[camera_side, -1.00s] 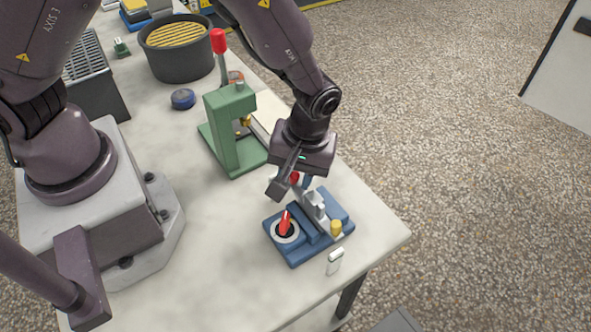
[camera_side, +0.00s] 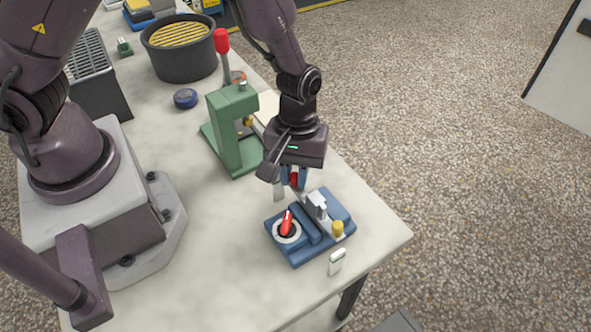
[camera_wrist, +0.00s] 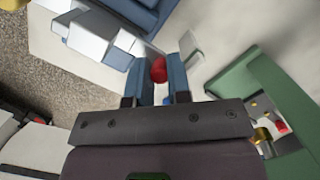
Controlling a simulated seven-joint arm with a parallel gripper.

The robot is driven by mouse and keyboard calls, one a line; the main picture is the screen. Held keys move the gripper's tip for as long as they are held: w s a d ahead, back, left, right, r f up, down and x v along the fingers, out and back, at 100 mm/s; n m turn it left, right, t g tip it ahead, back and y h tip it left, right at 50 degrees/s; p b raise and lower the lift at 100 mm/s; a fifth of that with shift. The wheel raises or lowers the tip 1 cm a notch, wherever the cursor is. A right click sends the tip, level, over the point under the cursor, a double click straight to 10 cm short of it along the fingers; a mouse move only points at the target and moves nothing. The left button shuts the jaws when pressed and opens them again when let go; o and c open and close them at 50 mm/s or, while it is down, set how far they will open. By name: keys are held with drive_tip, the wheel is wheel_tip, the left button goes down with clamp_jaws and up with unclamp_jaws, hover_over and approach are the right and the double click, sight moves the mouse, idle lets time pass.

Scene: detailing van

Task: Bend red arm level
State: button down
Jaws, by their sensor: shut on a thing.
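The red arm (camera_side: 294,180) shows as a short red grip between my fingers, just behind the blue fixture (camera_side: 345,208) with its grey metal clamp (camera_side: 317,205). My gripper (camera_side: 294,184) points down and is shut on it. In the wrist view the red grip (camera_wrist: 158,70) sits between my two blue fingers (camera_wrist: 158,78). The fingers hide most of the arm, so its exact angle is hard to tell. The grey clamp metal (camera_wrist: 92,42) lies to the left in the wrist view.
A red switch lever (camera_side: 287,222) on a round dial and a yellow knob (camera_side: 338,228) are on the fixture. A green press (camera_side: 225,140) with a red-knobbed lever stands close behind left. A small white piece (camera_side: 336,262) lies near the table's front edge. The table at front left is clear.

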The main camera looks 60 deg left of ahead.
drive_tip(key=c, duration=1.1)
unclamp_jaws()
drive_tip(key=shift+o, duration=0.2)
drive_tip(key=shift+s+a, duration=0.1)
drive_tip(key=shift+a+r, duration=0.1)
wheel_tip(320, 180, up, 8)
drive_tip(key=w, duration=0.1)
drive_tip(key=shift+w+a, duration=0.15)
drive_tip(key=shift+a, duration=0.05)
